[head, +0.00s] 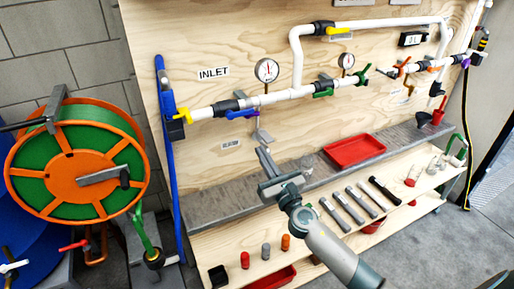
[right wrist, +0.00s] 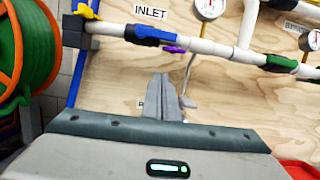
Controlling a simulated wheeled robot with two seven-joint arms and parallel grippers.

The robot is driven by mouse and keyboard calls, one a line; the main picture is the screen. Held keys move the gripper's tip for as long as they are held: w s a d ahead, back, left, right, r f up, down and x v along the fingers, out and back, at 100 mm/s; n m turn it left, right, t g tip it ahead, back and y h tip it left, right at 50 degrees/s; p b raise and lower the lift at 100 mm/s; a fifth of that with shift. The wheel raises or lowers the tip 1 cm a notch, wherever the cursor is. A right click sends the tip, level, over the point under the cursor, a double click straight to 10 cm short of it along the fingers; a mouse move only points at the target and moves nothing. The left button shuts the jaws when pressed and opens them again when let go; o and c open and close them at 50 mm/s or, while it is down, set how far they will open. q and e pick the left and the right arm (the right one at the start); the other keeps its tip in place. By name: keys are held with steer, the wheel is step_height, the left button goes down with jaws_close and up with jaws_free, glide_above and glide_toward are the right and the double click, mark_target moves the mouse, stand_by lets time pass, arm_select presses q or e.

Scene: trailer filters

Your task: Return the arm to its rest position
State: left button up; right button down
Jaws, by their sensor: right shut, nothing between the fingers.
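My right arm comes up from the lower right in the head view. Its gripper (head: 265,158) is in front of the plywood board, above the grey shelf. The gripper is shut and empty; its fingers (right wrist: 165,98) also show pressed together in the right wrist view. In the right wrist view the fingers point towards the board below the white pipe, with a small grey bracket or lever just to their right. I cannot tell whether they touch anything. My left gripper is not in view.
White pipe (head: 292,94) with coloured valves and gauges (head: 266,70) runs along the board. A red tray (head: 354,150) lies on the grey shelf (head: 222,204). Several dark cylinders (head: 384,190) lie on the lower shelf. A green and orange hose reel (head: 75,162) stands at left.

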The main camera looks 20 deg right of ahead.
steer(key=shift+s+f, duration=0.15)
steer(key=shift+s, duration=0.4)
steer(key=s+d+f+m+g+h, duration=0.1)
steer(key=s+f+m+g, duration=0.2)
steer(key=f, duration=0.8)
steer(key=s+d+f+m+g, duration=0.1)
steer(key=s+f+m+g, duration=0.1)
steer(key=f+m, duration=0.65)
steer(key=s+f+m+g+h, duration=0.1)
steer(key=s+f+m+g, duration=0.15)
steer(key=f, duration=1.15)
steer(key=s+f+m+g, duration=0.3)
steer(key=s+f+m, duration=0.1)
steer(key=s+f, duration=0.75)
steer(key=s+a+f+m+g, duration=0.2)
steer(key=s+f+m, duration=0.3)
steer(key=s, duration=0.8)
steer(key=s+a+f+m+g+y, duration=0.1)
steer(key=s+a+f+m+g, duration=0.2)
steer(key=s+f+m, duration=0.3)
steer(key=s+a+f+m+g, duration=0.3)
steer(key=s+f, duration=0.9)
steer(key=s, duration=0.8)
steer(key=shift+f+m+y, duration=0.25)
steer(key=shift+m+y, duration=0.05)
steer(key=shift+m, duration=0.9)
steer(key=shift+d, duration=0.15)
